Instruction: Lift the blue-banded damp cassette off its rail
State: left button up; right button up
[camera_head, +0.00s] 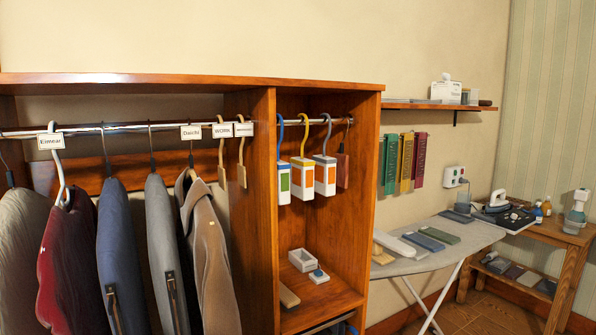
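Three white cassettes hang by hooks from the short rail (310,121) in the narrow right compartment. The blue-banded cassette (284,169) is the leftmost, with a blue hook and a green window. Beside it hangs a cassette with a yellow hook (303,162) and an orange window. To its right is a cassette with a grey hook (325,160) and an orange window. Small gaps separate them. Neither of my grippers is in view.
A dark red block (342,168) hangs at the rail's right end. Below, a white box (303,260) and a small white-blue item (319,275) stand on the compartment's shelf (325,303). Wooden upright (262,190) bounds the left; jackets hang beyond it. An ironing board (455,243) stands right.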

aim_at(283, 169)
jog(key=i+l+u, duration=0.2)
jog(key=l, duration=0.25)
jog(key=i+l+u, duration=0.15)
jog(key=l, duration=0.3)
jog(key=i+l+u, duration=0.2)
jog(key=l, duration=0.25)
jog(key=i+l+u, duration=0.15)
jog(key=l, duration=0.35)
jog(key=l+u, duration=0.2)
jog(key=l, duration=0.3)
